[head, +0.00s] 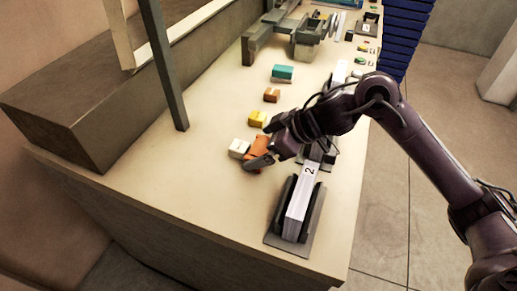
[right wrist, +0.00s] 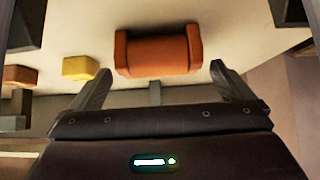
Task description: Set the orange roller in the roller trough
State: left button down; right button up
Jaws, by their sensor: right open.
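The orange roller (head: 257,145) lies on the table beside a white block, partly hidden by my right gripper in the head view. In the right wrist view the roller (right wrist: 157,52) is a spool shape with thicker ends, lying crosswise just beyond the fingertips. My right gripper (head: 262,160) is open at the roller; in the right wrist view its fingers (right wrist: 162,82) stand apart with nothing between them. I cannot tell which thing is the roller trough. My left gripper is not in view.
A dark holder (head: 277,217) with a white stack marked 2 stands near the table's front right. White (head: 238,148), yellow (head: 257,119), small orange (head: 271,95) and teal (head: 283,73) blocks line the table. A grey post (head: 164,65) rises at left. The table's left middle is clear.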

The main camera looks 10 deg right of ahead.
jog(key=shift+w+a+f, duration=0.1)
jog(key=shift+w+f, duration=0.05)
jog(key=shift+f, duration=0.05)
jog(key=c, duration=1.2)
jog(key=shift+r, duration=0.1)
